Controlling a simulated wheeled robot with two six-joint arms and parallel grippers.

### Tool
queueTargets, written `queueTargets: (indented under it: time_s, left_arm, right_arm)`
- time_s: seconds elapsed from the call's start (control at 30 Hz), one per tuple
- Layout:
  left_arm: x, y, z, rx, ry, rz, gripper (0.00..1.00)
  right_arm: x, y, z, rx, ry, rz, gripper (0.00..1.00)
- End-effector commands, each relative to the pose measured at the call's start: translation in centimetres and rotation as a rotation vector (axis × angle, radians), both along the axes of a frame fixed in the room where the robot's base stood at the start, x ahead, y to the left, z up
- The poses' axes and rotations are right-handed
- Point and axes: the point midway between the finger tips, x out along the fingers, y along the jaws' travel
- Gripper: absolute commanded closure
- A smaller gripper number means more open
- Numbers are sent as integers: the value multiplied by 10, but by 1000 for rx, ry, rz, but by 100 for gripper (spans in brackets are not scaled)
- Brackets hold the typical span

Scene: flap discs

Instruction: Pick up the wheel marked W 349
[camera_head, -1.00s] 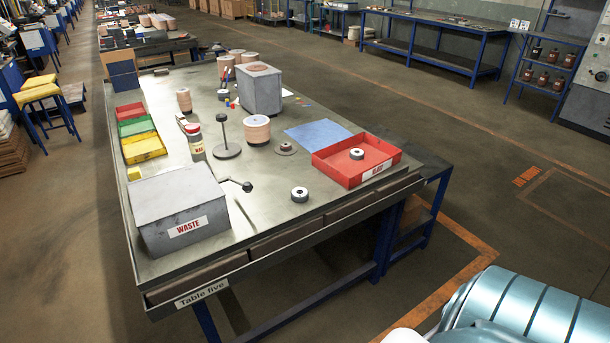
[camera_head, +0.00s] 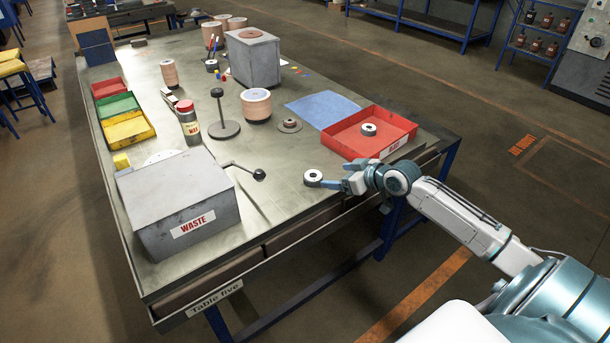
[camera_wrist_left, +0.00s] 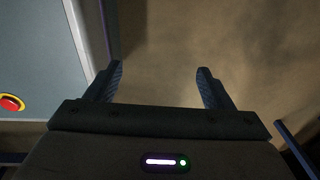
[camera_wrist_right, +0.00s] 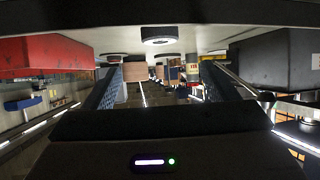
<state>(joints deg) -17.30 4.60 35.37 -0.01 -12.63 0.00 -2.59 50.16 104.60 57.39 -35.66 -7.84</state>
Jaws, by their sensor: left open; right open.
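A small grey wheel with a white centre (camera_head: 313,178) lies on the table near its front edge. Another similar wheel (camera_head: 368,129) lies inside the red tray (camera_head: 402,139). A flat brownish disc (camera_head: 289,126) lies farther back. No W 349 marking is readable on any of them. My right gripper (camera_head: 336,175) is open and empty, low at the table edge, just right of the front wheel. In the right wrist view, which looks inverted, a wheel (camera_wrist_right: 160,34) shows ahead between the fingers, apart from them. My left gripper (camera_wrist_left: 159,72) is open and empty above the floor.
A grey WASTE box (camera_head: 180,210) stands at the front left. A black-knobbed lever (camera_head: 258,174) sticks out beside it. A stand (camera_head: 223,128), a red-capped bottle (camera_head: 189,124) and a blue sheet (camera_head: 322,110) lie behind. The tray wall stands close behind my right gripper.

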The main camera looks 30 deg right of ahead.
Motion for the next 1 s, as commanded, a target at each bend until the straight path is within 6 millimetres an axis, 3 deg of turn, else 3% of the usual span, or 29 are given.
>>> queueTargets:
  time_s: [0.17,0.5,1.0]
  left_arm:
    - [14,1,4,2,-18,-1,25]
    - [-8,0,8,-1,9,1,25]
    - [7,-1,29,0,-9,0,25]
  right_arm:
    - [18,6,-9,8,-2,-3,20]
    - [44,13,-25,3,0,-1,20]
    - [84,24,-53,3,1,-2,20]
